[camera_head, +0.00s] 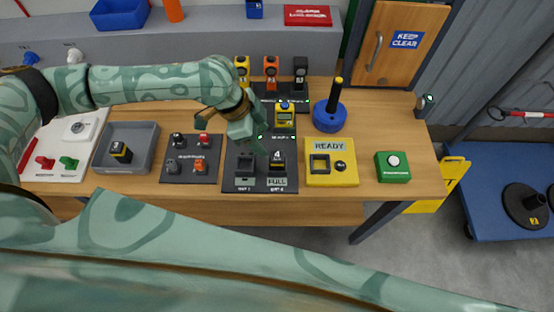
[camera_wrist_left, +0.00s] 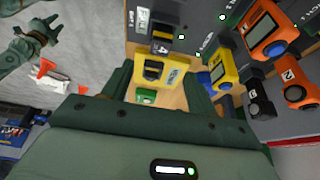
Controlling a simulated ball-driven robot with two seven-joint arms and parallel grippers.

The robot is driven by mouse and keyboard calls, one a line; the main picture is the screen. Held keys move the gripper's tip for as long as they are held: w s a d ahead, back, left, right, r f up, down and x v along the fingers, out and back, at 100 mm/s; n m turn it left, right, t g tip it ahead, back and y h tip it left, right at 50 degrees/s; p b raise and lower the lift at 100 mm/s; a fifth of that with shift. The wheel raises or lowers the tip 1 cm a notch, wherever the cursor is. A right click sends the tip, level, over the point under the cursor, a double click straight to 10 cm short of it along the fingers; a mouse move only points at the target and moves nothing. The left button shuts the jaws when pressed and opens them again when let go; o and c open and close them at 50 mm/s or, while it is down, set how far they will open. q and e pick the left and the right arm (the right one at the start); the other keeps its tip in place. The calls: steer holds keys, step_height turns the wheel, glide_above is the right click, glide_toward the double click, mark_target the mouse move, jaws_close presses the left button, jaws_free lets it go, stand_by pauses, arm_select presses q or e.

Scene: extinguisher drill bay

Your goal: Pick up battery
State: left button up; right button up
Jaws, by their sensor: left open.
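A black battery with a yellow band and the number 4 (camera_head: 277,160) stands in the right slot of the dark charging dock (camera_head: 245,182), above the FULL label. It also shows in the left wrist view (camera_wrist_left: 162,44). A second dark, yellow-marked battery (camera_head: 120,151) lies in the grey tray (camera_head: 133,166). My left gripper (camera_head: 250,138) hangs over the dock's left-rear part, left of battery 4, apart from it. Its two fingers are open with nothing held, as the left wrist view (camera_wrist_left: 152,88) shows. My right gripper (camera_wrist_left: 35,42) appears over the floor; its jaw gap is unclear.
A yellow READY box (camera_head: 345,178) and a green button box (camera_head: 392,170) stand right of the dock. Behind are a blue holder with a black post (camera_head: 330,115) and yellow, orange (camera_head: 270,68) and black devices. A small dark board (camera_head: 175,178) lies left.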

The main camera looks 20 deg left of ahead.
arm_select(q)
glide_above(277, 155)
steer(key=a, duration=0.2)
step_height(277, 155, down, 4)
steer(key=shift+b+x, duration=0.4)
steer(key=shift+x, duration=0.45)
steer(key=shift+f, duration=0.3)
steer(key=x, duration=0.2)
steer(key=s+b+x, duration=0.1)
steer(key=x, duration=0.1)
steer(key=shift+a+f, duration=0.1)
steer(key=shift+w+f, duration=0.1)
steer(key=shift+f, duration=0.15)
steer(key=shift+c, duration=0.9)
steer(key=c, duration=1)
steer(key=shift+c, duration=0.4)
arm_select(e)
steer(key=shift+w+f, duration=0.25)
steer(key=shift+f, duration=0.3)
steer(key=shift+w+f, duration=0.2)
steer(key=shift+f, duration=0.3)
arm_select(q)
steer(key=shift+r, duration=0.1)
